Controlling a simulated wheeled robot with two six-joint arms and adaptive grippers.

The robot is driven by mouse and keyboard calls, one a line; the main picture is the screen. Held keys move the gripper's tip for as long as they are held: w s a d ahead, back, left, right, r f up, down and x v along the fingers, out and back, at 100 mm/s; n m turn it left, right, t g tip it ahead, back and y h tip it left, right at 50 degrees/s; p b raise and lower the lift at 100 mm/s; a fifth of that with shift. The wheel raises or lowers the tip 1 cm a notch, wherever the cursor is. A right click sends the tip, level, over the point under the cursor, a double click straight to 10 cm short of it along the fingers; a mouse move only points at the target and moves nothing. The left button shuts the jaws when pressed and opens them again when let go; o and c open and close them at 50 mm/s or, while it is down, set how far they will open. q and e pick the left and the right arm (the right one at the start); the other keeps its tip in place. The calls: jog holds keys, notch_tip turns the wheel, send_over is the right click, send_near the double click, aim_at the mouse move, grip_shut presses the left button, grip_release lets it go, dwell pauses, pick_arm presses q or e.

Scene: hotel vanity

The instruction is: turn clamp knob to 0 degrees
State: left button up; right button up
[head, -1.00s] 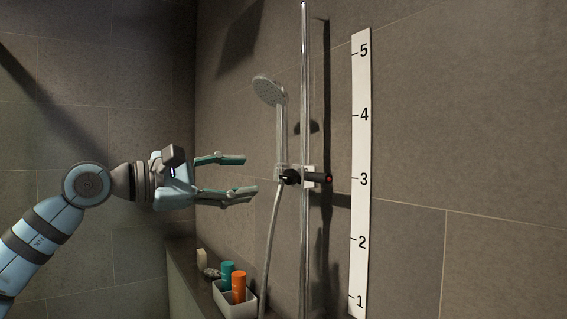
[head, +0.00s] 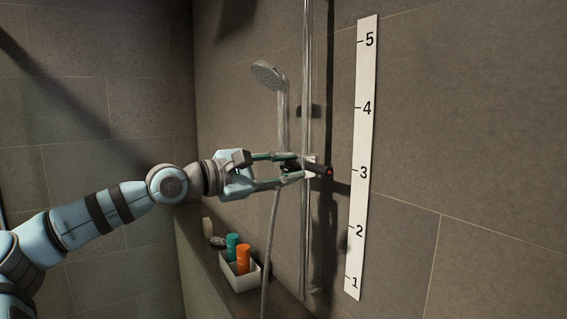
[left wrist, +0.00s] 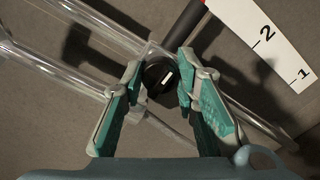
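The black clamp knob (left wrist: 158,78) shows in the left wrist view with a white mark on its face, slightly tilted from the picture's vertical. My left gripper (left wrist: 162,68) is open, with one finger on each side of the knob and small gaps visible. In the head view the left gripper (head: 293,168) reaches the clamp on the shower rail (head: 305,90), and its fingers mostly hide the knob. The clamp's black handle with a red end (head: 320,170) sticks out right, near mark 3 on the white scale (head: 366,140). My right gripper is not in view.
The hand shower (head: 268,75) hangs left of the rail, and its hose (head: 270,240) runs down below my gripper. A white caddy (head: 240,280) with a teal and an orange bottle stands on the ledge (head: 205,265). The wall right of the scale is clear.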

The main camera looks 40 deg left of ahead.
pick_arm(q)
jog(key=shift+r, duration=0.2)
grip_shut()
jog(key=shift+a, duration=0.1)
jog(key=shift+r, duration=0.1)
jog(key=shift+n, duration=1.4)
jog(key=n+b, duration=0.1)
jog(key=n, duration=0.5)
jog(key=n+b, duration=0.1)
jog(key=n, duration=0.3)
jog(key=shift+n, duration=0.4)
jog(key=shift+w+n+b, duration=0.1)
jog(key=shift+n+b, duration=0.45)
jog(key=shift+n, duration=1.65)
jog(key=shift+f, duration=0.2)
